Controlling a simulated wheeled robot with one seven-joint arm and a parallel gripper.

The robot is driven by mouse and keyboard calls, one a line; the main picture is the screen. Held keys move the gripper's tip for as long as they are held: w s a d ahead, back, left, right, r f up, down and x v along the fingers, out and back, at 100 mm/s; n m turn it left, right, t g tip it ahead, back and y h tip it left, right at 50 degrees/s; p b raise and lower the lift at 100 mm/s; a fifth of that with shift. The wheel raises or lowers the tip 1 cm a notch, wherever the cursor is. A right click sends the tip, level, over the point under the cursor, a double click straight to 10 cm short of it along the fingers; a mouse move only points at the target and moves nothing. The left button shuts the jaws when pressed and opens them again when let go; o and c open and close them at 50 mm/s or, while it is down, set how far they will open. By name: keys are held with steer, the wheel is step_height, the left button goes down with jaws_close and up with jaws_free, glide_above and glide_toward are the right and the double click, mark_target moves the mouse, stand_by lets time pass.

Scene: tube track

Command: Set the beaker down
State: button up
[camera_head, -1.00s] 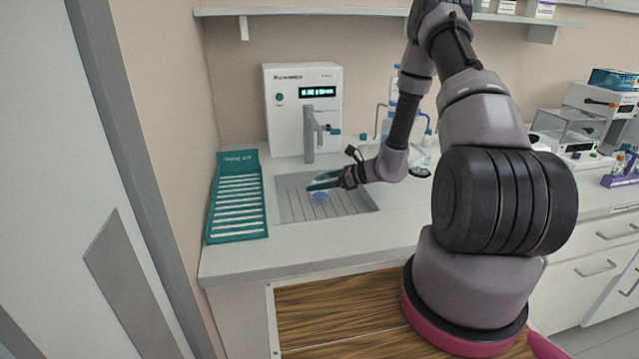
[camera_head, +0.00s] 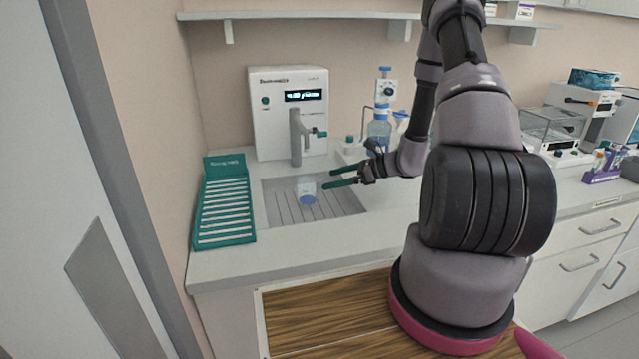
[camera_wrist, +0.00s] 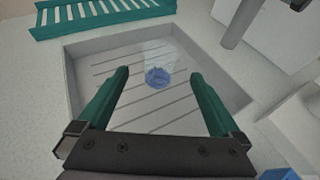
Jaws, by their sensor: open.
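The beaker (camera_head: 307,192) is clear glass with blue in its bottom. It stands upright on the grey ribbed drain tray (camera_head: 345,206) set into the counter, just in front of the tap. It also shows in the wrist view (camera_wrist: 157,76), beyond the fingertips and between their lines. My gripper (camera_head: 326,178) is open, to the right of the beaker, with its two green fingers pointing left at it. In the wrist view the gripper (camera_wrist: 160,75) has nothing held between its fingers.
A white dispenser unit (camera_head: 289,125) with a lit display and a grey tap (camera_head: 295,140) stands behind the tray. A green rack (camera_head: 225,205) lies to the left. A blue-liquid bottle (camera_head: 379,130) stands behind my wrist. The front counter strip is clear.

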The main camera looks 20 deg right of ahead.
steer(key=s+a+r+n+g+h, duration=0.15)
steer(key=s+r+n, duration=0.35)
steer(key=r, duration=0.5)
steer(key=s+a+r+n+g+h, duration=0.1)
steer(key=s+a+r+n+g, duration=0.25)
steer(key=r+n, duration=0.45)
steer(key=s+d+r+n+t+h, duration=0.3)
steer(key=s+r+n+t+h, duration=0.2)
steer(key=s+r, duration=1.2)
steer(key=shift+r+n+h, duration=0.9)
steer(key=shift+h, duration=0.25)
